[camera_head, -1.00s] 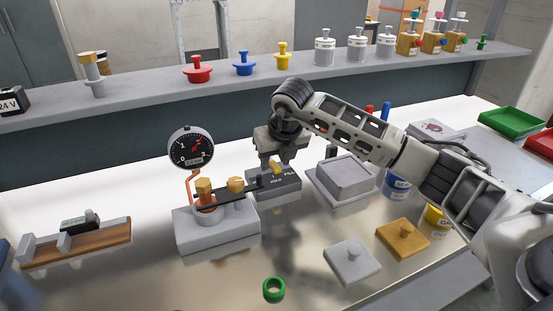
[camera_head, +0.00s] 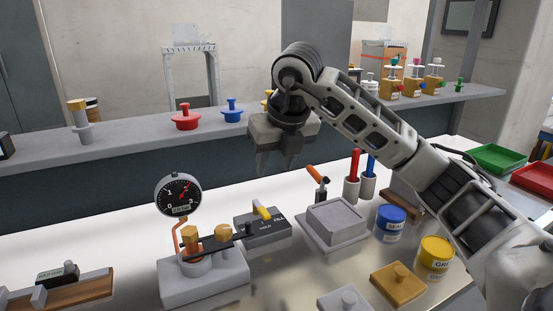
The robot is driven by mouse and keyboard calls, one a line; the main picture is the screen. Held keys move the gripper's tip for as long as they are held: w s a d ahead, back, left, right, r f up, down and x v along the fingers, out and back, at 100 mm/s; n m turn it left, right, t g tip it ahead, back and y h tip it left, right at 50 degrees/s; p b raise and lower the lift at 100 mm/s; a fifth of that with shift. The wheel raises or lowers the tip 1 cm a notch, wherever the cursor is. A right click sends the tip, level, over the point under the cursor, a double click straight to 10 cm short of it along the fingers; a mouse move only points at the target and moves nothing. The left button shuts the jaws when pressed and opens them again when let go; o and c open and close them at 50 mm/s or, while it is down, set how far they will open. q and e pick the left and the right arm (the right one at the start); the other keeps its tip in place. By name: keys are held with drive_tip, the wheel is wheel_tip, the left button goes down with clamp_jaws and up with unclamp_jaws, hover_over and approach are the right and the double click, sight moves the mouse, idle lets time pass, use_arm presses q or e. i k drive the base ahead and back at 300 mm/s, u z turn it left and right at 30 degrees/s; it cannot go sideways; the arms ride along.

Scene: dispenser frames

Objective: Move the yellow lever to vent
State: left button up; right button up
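The yellow lever (camera_head: 262,212) stands on a dark grey valve box (camera_head: 264,234) in the middle of the table. Its handle leans toward the upper left of the picture. My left gripper is not in view.
A grey block with a pressure gauge (camera_head: 178,195) and brass fittings stands left of the valve box. A grey lidded box (camera_head: 338,222) stands to its right. A shelf (camera_head: 130,143) with coloured knobs runs behind. Blue (camera_head: 390,222) and yellow (camera_head: 435,255) tins stand to the right.

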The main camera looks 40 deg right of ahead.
sight(258, 209)
drive_tip(key=k, duration=1)
